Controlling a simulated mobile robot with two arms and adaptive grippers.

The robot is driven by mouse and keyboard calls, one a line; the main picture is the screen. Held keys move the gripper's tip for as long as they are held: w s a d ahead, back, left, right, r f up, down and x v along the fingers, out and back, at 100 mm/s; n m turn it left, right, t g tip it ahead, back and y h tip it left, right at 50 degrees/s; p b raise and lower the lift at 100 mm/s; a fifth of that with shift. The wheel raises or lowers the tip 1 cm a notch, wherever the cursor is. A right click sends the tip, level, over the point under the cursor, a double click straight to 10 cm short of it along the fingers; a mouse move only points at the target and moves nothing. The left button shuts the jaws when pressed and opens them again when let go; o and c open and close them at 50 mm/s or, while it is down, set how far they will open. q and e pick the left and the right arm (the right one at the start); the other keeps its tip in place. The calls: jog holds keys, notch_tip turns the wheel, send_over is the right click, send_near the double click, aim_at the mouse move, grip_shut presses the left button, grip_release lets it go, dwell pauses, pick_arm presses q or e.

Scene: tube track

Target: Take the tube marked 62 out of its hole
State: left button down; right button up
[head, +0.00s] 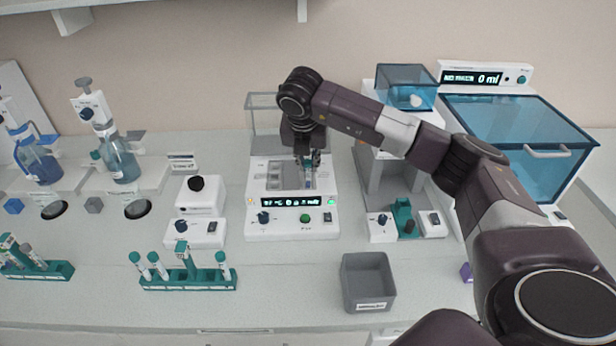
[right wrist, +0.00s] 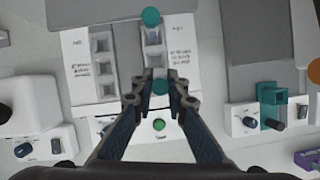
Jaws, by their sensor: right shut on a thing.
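My right gripper (head: 308,160) reaches down over the white block device (head: 291,222) in the middle of the bench. In the right wrist view its fingers (right wrist: 160,98) are shut on a teal-capped tube (right wrist: 160,86) in the right column of square holes. Most of this tube is hidden under its cap and the fingers, and I cannot read its mark. I cannot tell how deep it sits. Another teal-capped tube (right wrist: 151,16) stands farther up the same column. The left column's holes (right wrist: 103,68) look empty. My left gripper is out of view.
A teal rack (head: 190,283) with several tubes stands at front left, another rack (head: 40,271) at the far left. A grey bin (head: 367,282) stands at front centre. Right of the block device is a station with a teal holder (head: 403,215). The front bench is mostly clear.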

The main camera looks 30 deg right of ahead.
notch_tip(320, 180, up, 20)
jog(key=b, duration=0.2)
jog(key=shift+b, duration=0.35)
dwell(0.5)
